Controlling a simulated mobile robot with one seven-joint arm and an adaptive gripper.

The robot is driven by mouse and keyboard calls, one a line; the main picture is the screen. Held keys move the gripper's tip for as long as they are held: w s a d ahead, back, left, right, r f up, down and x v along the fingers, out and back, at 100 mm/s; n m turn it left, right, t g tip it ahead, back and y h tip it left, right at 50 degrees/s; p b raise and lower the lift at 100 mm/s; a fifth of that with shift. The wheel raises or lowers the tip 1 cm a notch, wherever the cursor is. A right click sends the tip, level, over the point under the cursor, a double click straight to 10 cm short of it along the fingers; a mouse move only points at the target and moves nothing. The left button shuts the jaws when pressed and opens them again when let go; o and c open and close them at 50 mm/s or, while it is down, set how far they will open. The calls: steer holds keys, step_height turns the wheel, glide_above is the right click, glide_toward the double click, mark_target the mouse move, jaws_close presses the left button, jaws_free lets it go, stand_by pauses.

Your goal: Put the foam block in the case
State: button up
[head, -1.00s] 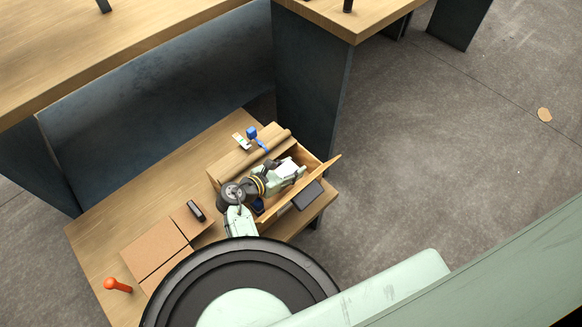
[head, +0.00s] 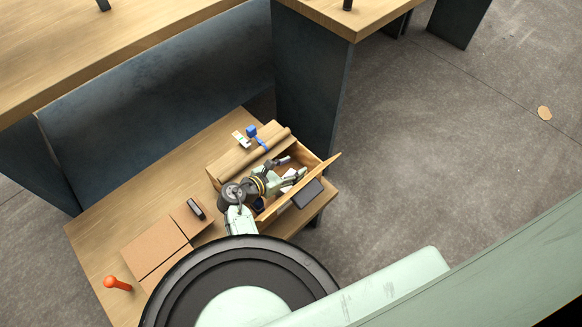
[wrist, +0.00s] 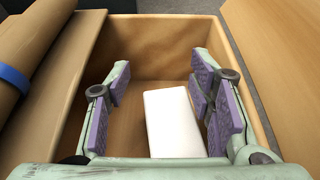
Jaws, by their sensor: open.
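The foam block (wrist: 173,122) is white and lies flat on the floor of the open wood-coloured case (wrist: 165,40). In the head view, the case (head: 324,170) stands at the table's right end, and only a small white part of the block shows between my fingers. My gripper (wrist: 162,82) reaches down into the case with its purple-padded fingers spread wide apart. The block lies between them, nearer the right finger; whether it touches that pad I cannot tell. In the head view my gripper (head: 291,168) partly hides the inside of the case.
A brown roll with a blue band (head: 262,147) lies along the case's left side. A dark flat object (head: 307,194) is beside the case at the right. Brown flat boxes (head: 155,248), a small dark item (head: 195,209) and an orange-red object (head: 117,283) are on the table.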

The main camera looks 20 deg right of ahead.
steer(key=shift+r, duration=0.1)
steer(key=shift+r, duration=0.35)
steer(key=v, duration=1.2)
steer(key=shift+r+b, duration=0.2)
steer(key=shift+b, duration=0.2)
